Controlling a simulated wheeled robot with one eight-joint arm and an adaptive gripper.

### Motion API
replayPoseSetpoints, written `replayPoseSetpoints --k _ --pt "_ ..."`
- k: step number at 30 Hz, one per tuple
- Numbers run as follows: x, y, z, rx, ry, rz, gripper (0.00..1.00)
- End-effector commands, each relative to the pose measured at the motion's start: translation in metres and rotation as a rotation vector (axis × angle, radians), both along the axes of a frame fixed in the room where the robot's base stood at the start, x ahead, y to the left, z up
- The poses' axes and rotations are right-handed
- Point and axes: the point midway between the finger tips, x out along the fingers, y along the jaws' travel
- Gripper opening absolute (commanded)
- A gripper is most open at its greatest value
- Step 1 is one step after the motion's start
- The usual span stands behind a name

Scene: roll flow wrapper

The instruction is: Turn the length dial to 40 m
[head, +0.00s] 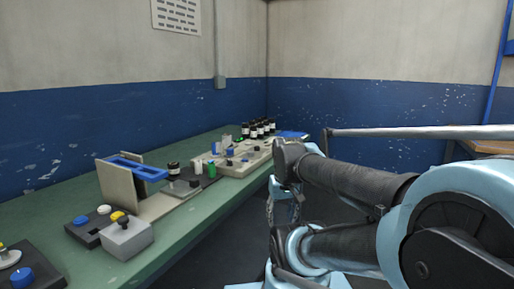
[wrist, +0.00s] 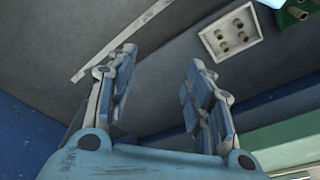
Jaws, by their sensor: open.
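I cannot tell which control is the length dial; no dial marking is legible. In the head view, a blue knob (head: 22,277) sits on a dark box at the lower left. Another blue round control (head: 81,220) sits on a dark panel beside a grey box with a yellow knob (head: 121,219). A small blue knob (head: 229,152) shows farther along the bench. In the wrist view, my gripper (wrist: 162,62) is open and empty, its fingers wide apart over a grey surface. It touches no control. In the head view I cannot make out the fingers.
A green bench (head: 180,233) runs along the blue-and-grey wall.

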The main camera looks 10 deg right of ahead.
Motion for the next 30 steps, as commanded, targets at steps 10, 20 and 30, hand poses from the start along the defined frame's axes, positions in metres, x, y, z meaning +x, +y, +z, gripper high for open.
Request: replayPoseSetpoints --k 10,20,30 --pt "0.09 0.003 0.105 -0.017 0.04 0.144 0.47" --pt "0.188 0.002 0.181 -0.027 0.08 0.285 0.47" --pt "0.296 0.001 0.235 -0.033 0.117 0.43 0.47"
